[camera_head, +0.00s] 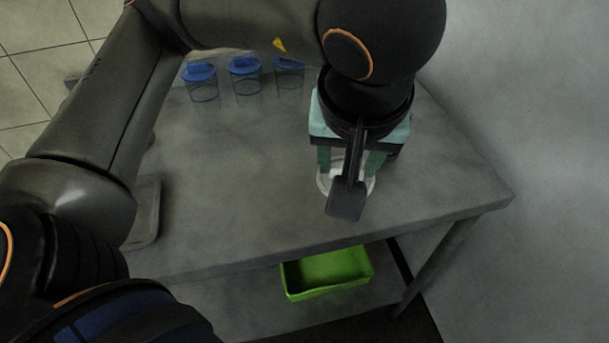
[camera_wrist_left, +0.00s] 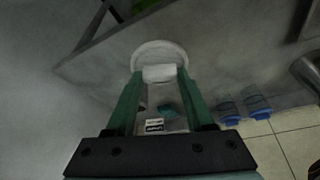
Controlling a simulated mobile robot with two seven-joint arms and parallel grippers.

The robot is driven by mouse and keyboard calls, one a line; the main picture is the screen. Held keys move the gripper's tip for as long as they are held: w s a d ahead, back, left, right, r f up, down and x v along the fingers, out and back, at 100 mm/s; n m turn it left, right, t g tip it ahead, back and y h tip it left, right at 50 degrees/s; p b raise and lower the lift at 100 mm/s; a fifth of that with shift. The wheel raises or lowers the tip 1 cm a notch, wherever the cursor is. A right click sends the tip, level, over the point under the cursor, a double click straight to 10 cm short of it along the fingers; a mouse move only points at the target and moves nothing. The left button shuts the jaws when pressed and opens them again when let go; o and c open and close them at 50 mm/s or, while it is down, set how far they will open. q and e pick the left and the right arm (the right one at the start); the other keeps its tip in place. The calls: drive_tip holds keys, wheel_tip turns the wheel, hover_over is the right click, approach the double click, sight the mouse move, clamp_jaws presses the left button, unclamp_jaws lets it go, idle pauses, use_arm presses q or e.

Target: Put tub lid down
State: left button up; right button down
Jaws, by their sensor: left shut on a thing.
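The tub lid (camera_wrist_left: 159,50) is a pale, round disc with a white block-shaped grip. In the left wrist view its grip sits between the green fingertips of my left gripper (camera_wrist_left: 160,76), which is shut on it. In the head view my left gripper (camera_head: 350,170) points down over the right part of the table, and the lid's pale rim (camera_head: 323,181) shows around the fingertips. My wrist hides much of the lid there. I cannot tell whether the lid touches the table. My right gripper is not in view.
The grey table (camera_head: 240,180) has free room left of the lid. Several clear containers with blue lids (camera_head: 245,65) stand at the back, near a small yellow piece (camera_head: 279,44). A grey tray (camera_head: 147,210) lies at the left. A green bin (camera_head: 328,271) is on the lower shelf.

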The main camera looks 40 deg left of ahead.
use_arm(q)
drive_tip(key=shift+s+a+f, duration=0.4)
drive_tip(key=shift+s+a, duration=0.1)
drive_tip(key=shift+a, duration=0.05)
drive_tip(key=shift+a+f, duration=0.15)
drive_tip(key=shift+a, duration=0.1)
drive_tip(key=w+a+f, duration=0.4)
drive_tip(key=w+a+f+b, duration=0.1)
drive_tip(key=w+a+f, duration=0.3)
drive_tip(key=a+f, duration=0.1)
drive_tip(key=shift+w+a+f, duration=0.1)
drive_tip(key=shift+w+a, duration=0.2)
drive_tip(key=shift+w, duration=0.1)
drive_tip(key=shift+s+b+x, duration=0.2)
drive_tip(key=shift+x, duration=0.65)
drive_tip(key=shift+s+b+x, duration=0.15)
drive_tip(key=shift+s+x, duration=0.05)
drive_tip(key=shift+x, duration=0.65)
drive_tip(key=shift+d+f, duration=0.1)
drive_tip(key=shift+f, duration=0.15)
drive_tip(key=shift+f+b, duration=0.2)
drive_tip(key=shift+b, duration=0.1)
drive_tip(key=o, duration=1.3)
drive_tip(key=shift+r, duration=0.1)
